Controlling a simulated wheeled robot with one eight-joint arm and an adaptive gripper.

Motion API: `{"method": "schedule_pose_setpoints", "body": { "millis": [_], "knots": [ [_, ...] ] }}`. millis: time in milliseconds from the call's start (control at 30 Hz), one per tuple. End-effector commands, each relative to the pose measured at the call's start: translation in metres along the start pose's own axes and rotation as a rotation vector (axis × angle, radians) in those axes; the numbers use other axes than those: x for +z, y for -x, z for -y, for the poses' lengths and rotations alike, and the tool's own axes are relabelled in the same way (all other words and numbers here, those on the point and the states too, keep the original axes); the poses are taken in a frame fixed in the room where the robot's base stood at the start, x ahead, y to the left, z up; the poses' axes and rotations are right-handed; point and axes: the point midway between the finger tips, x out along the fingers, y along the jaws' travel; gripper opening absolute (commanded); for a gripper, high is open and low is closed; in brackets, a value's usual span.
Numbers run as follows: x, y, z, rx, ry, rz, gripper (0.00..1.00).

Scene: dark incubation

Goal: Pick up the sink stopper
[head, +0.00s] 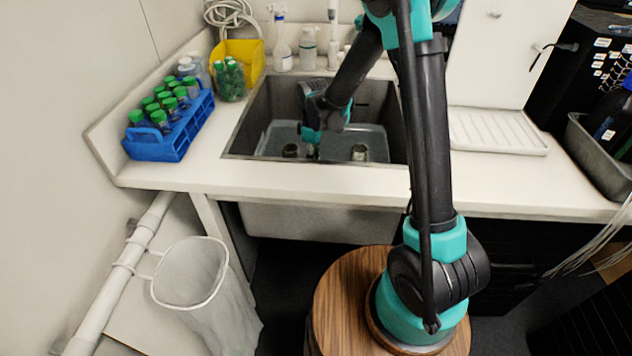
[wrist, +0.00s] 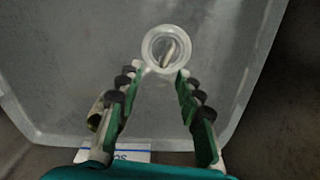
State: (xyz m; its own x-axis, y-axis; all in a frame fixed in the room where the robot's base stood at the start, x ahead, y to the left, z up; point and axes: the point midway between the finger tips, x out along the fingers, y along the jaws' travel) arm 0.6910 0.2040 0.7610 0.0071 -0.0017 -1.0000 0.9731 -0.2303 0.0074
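My gripper (head: 313,150) reaches down into the sink (head: 238,143). In the wrist view my gripper (wrist: 160,76) is open, with its two green-padded fingers apart and nothing between them. A round, clear-rimmed thing (wrist: 150,44) with a pale sliver inside lies just beyond the fingertips, roughly centred ahead of them. I cannot tell whether it is the sink stopper or a small jar seen from above. In the head view two small glass-like items, a left one (head: 290,151) and a right one (head: 359,153), stand in the sink on either side of my gripper.
A translucent tub (wrist: 60,100) lies under my gripper. A blue rack (head: 155,147) of green-capped tubes, a yellow bin (head: 250,58) and spray bottles (head: 281,45) stand around the sink. A white drying tray (head: 497,130) lies to the right. The front counter strip is clear.

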Motion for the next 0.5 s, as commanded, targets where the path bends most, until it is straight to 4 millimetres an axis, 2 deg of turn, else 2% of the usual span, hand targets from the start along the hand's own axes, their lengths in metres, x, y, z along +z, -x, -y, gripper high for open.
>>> {"method": "schedule_pose_setpoints", "body": {
  "millis": [267, 500],
  "knots": [
    [-0.001, -0.019, 0.001, 0.000, 0.001, 0.000, 0.36],
    [-0.003, -0.051, 0.005, 0.000, 0.000, 0.000, 0.36]
  ]
}}
